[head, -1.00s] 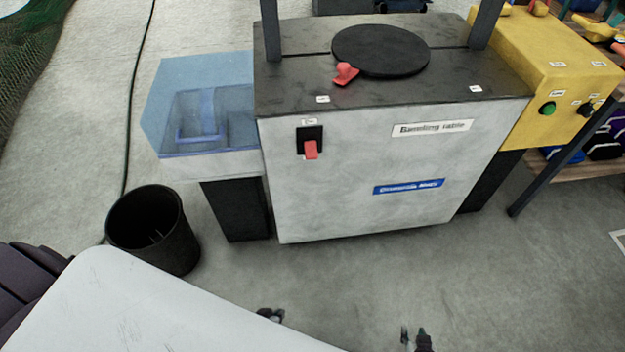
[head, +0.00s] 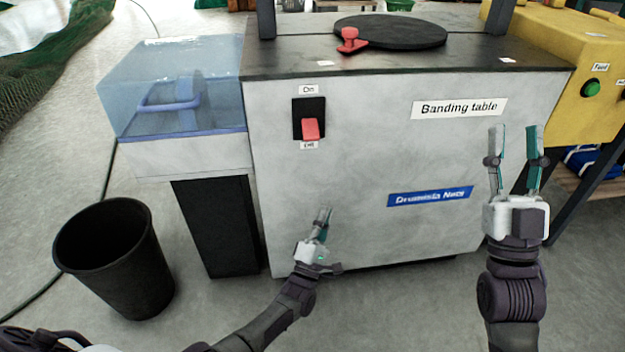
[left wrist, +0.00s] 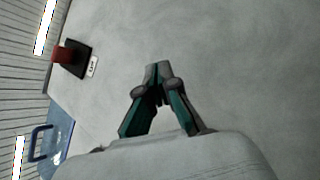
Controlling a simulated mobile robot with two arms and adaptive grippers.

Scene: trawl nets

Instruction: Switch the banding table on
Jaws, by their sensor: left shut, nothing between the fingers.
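The banding table (head: 350,190) is a grey-white cabinet with a dark top, labelled "Banding table". Its switch has a red lever (head: 311,129) on a black plate, marked On above and Off below; the lever points down at Off. The switch (left wrist: 72,57) also shows at the upper left in the left wrist view. My left gripper (head: 325,214) is shut and empty, in front of the cabinet below the switch; it also shows in the left wrist view (left wrist: 157,72). My right gripper (head: 516,130) is open and empty, in front of the cabinet's right side.
A clear blue box (head: 175,90) with a blue handle adjoins the table's left side. A black bin (head: 115,260) stands at lower left. A yellow machine (head: 555,60) with a green button is at right. A red clamp (head: 350,42) sits by the round black disc (head: 400,32).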

